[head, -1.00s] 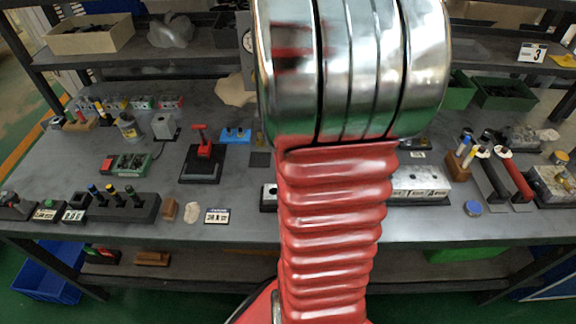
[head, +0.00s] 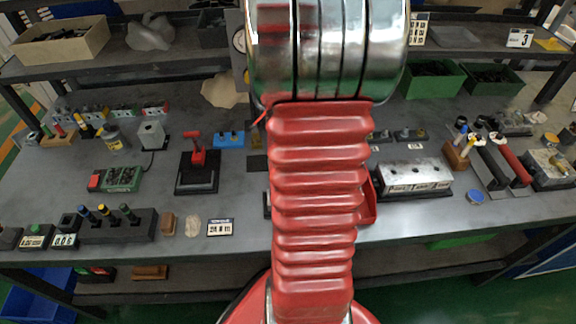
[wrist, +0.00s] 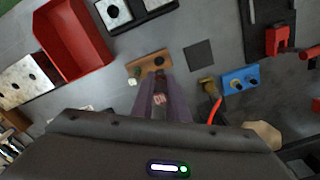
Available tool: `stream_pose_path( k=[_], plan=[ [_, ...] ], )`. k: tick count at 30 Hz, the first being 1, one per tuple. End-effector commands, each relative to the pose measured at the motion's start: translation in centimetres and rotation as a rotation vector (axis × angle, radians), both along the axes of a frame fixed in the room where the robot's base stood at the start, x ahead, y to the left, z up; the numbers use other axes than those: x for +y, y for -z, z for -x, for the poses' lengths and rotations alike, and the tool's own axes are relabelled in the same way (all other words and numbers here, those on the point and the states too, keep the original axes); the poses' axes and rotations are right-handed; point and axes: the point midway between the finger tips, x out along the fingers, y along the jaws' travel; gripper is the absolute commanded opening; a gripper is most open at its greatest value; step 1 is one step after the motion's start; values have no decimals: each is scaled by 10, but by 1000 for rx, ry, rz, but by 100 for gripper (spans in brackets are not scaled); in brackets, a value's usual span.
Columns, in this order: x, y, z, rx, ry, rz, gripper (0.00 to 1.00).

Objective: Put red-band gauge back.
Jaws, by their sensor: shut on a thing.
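My gripper (wrist: 160,86) shows in the wrist view with its two purple-grey fingers close together. It is shut on a slim dark gauge with a reddish band (wrist: 159,101), held between the fingers. A brown wooden block with dark holes (wrist: 150,64) lies just beyond the fingertips. A small pale green-topped piece (wrist: 134,77) is at its left end. I cannot tell whether the gauge touches the block. In the head view my arm hides the gripper, the gauge and that block.
Left of the wooden block are a red bin (wrist: 74,38) and a silver valve block (wrist: 26,84). To the right are a brass fitting (wrist: 207,86), a blue two-hole block (wrist: 240,79) and a red-lever device (wrist: 275,40). A bare dark square (wrist: 198,55) lies between.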

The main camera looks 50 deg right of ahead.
Motion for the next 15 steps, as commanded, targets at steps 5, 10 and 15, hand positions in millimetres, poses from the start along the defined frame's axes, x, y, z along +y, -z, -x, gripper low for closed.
stream_pose_path(
  k=[5, 10, 15],
  plan=[
    [1, 17, 0, 3, -1, -4, 0],
    [1, 45, 0, 3, -3, -4, 0],
    [1, 62, -1, 1, -4, -2, 0]
  ],
)
